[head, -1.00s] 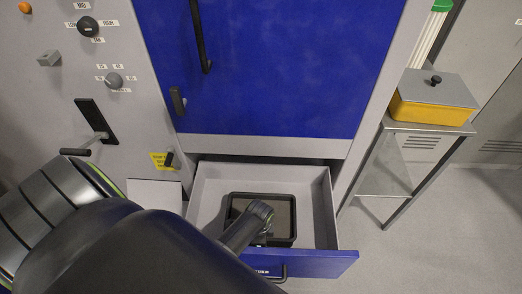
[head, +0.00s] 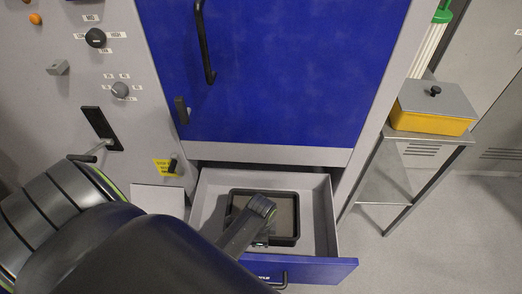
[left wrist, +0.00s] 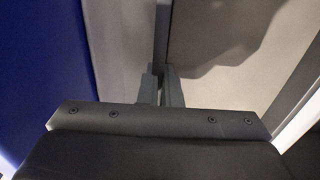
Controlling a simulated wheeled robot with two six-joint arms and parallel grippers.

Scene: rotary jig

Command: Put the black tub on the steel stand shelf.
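The black tub (head: 296,238) is an open, shallow rectangular tray with a grey-brown inside, in the pulled-out drawer. My left arm reaches in from the left, and its gripper (head: 262,238) is at the tub's near side, partly hidden by its own wrist. In the left wrist view, the two fingers (left wrist: 161,88) are close together on either side of the tub's thin dark wall (left wrist: 163,25). The tub looks slightly raised above the drawer floor. The steel stand (head: 428,170) is at the right, with a bare lower shelf (head: 385,184). My right gripper is out of view.
A yellow box with a grey lid (head: 432,108) occupies the stand's top. The drawer (head: 322,215) has a blue front (head: 320,269) and stands below a blue cabinet door (head: 270,80). A panel with knobs and a lever (head: 101,128) is at left. Floor right of the drawer is clear.

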